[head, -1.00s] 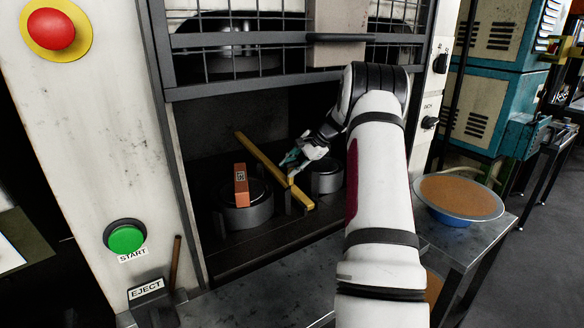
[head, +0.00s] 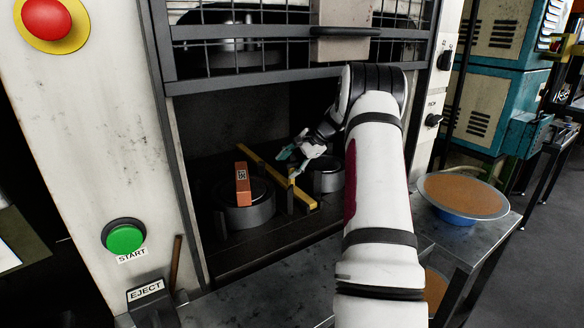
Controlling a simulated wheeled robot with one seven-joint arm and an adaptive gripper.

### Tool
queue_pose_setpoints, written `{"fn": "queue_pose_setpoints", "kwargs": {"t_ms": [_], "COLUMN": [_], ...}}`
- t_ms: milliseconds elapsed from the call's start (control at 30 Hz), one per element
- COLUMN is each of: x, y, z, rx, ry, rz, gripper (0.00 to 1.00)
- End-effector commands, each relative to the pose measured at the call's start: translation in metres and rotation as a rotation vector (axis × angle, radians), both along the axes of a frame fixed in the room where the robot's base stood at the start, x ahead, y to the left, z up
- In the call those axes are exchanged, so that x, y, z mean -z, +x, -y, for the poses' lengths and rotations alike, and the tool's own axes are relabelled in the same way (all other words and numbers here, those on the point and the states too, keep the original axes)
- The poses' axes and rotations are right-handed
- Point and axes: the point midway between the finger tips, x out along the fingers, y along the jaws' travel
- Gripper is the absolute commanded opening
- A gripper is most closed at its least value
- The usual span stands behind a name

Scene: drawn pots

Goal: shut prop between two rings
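A yellow bar (head: 270,172), which looks like the prop, lies slanting across the dark machine chamber. It lies between the left ring (head: 250,212), a grey round metal piece, and the smaller right ring (head: 327,180). My gripper (head: 288,165) is above the bar's middle, beside the right ring, with its two fingertips spread apart. The lower fingertip is close to the bar; I cannot tell whether it touches. My arm hides part of the right ring's side of the chamber.
An orange block (head: 242,184) with a printed code stands on the left ring. A raised mesh guard (head: 270,80) hangs above the opening. The green start button (head: 124,235) and eject lever (head: 147,292) are at left. A bowl (head: 462,197) stands on a side table at right.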

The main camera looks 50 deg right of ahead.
Motion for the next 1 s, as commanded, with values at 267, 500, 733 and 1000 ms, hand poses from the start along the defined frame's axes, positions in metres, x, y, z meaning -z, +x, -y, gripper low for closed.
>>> {"fn": "queue_pose_setpoints", "kwargs": {"t_ms": [267,500,733,1000], "x": [0.004,-0.007,-0.039,-0.037], "y": [0.003,-0.005,-0.037,-0.095], "z": [-0.002,0.002,0.016,0.041], "rx": [0.001,0.003,0.005,0.007], "ry": [0.004,0.004,0.002,0.003], "rz": [0.002,0.002,0.000,-0.002], "gripper": [0.36,0.36,0.36,0.36]}}
